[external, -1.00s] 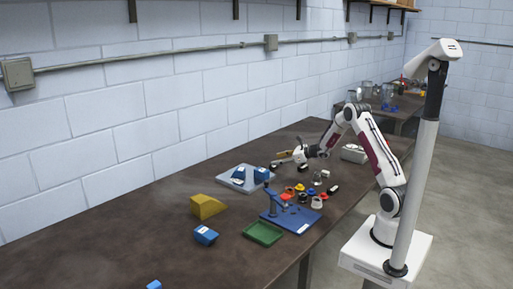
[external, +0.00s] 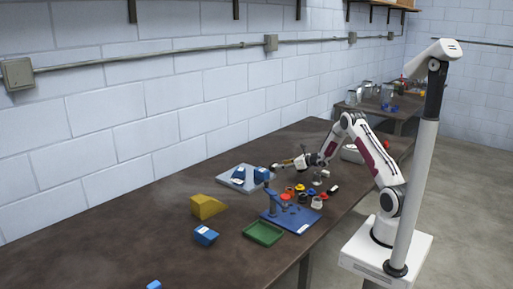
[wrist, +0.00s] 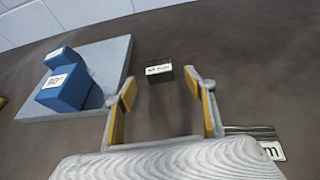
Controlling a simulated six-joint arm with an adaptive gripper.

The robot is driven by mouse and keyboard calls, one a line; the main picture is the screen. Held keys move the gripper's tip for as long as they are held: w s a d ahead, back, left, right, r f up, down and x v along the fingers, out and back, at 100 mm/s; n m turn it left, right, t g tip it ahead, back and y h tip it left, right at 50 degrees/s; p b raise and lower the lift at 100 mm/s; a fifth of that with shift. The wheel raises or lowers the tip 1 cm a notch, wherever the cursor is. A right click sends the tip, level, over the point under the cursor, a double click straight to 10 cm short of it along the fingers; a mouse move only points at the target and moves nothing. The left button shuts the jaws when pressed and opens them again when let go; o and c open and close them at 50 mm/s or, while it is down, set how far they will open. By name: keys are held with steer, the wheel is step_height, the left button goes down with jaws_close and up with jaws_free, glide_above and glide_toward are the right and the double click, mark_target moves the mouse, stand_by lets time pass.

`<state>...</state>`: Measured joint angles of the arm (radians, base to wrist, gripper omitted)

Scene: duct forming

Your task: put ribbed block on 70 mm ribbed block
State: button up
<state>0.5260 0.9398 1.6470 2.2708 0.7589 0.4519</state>
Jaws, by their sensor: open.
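A small dark block (wrist: 158,75) with a white label, its text too small to read surely, lies on the table just beyond the fingertips in the wrist view. A dark block with ribbed lines (wrist: 250,131) shows at the lower right of the wrist view, partly hidden behind my gripper; its label shows only an "m". My gripper (wrist: 162,92) is open, its yellow-padded fingers apart with nothing between them. In the external view my gripper (external: 287,163) is low over the table, beside the grey tray.
A grey tray (wrist: 118,58) with blue angled blocks (wrist: 66,88) stands to the left in the wrist view. The external view shows a yellow wedge (external: 207,206), a green tray (external: 263,233), a blue stand (external: 292,219) and several small coloured rings. Bare table lies beyond the small dark block.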

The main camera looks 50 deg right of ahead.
mark_target(274, 165)
steer(key=shift+x, duration=0.9)
steer(key=shift+x, duration=2.6)
steer(key=shift+a+r, duration=0.1)
steer(key=shift+r, duration=0.05)
jaws_close()
steer(key=shift+r, duration=0.1)
steer(key=shift+r, duration=5)
